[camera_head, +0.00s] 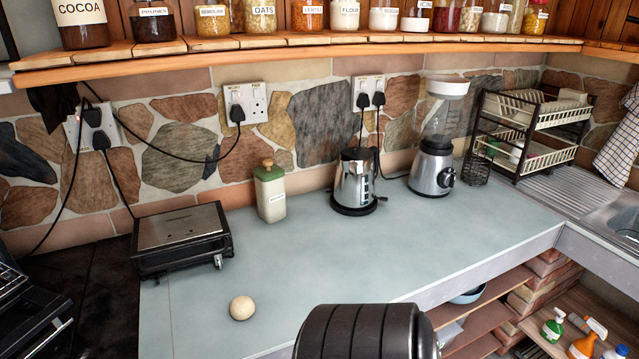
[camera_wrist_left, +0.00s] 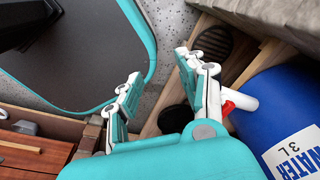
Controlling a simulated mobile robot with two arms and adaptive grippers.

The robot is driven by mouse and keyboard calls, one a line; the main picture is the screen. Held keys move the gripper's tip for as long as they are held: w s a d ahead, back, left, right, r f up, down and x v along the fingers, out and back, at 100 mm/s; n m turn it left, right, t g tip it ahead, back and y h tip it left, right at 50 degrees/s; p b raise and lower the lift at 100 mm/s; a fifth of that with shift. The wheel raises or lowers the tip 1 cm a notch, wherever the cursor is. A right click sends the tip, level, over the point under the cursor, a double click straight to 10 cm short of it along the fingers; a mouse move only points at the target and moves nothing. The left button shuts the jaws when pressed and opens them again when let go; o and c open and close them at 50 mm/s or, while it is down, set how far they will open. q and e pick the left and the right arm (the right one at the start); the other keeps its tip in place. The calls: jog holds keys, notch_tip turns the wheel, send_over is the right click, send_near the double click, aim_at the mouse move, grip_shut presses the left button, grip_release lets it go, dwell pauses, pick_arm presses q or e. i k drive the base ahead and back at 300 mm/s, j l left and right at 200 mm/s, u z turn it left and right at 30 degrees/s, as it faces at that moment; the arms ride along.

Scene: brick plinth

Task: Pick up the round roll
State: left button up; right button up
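The round roll (camera_head: 242,307) is a small pale beige ball shape. It rests alone on the grey-blue worktop (camera_head: 330,262), near its front left part, in the head view. My left gripper (camera_wrist_left: 158,72) shows only in the left wrist view. Its two teal and white fingers are spread apart with nothing between them. The roll is not in that view, so the gripper is away from it. My right gripper is in neither view.
A black-and-steel grill (camera_head: 180,240) stands behind the roll, to its left. The worktop around the roll is clear. A blue water container (camera_wrist_left: 280,115) is near my left gripper.

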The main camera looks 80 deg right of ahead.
aim_at(242, 309)
jog(key=z, duration=0.45)
jog(key=j+z, duration=0.15)
jog(key=z, duration=0.8)
jog(key=k+z, duration=0.1)
jog(key=z, duration=0.4)
jog(key=i+l+u, duration=0.2)
jog(key=l+u, duration=0.2)
jog(key=l, duration=0.2)
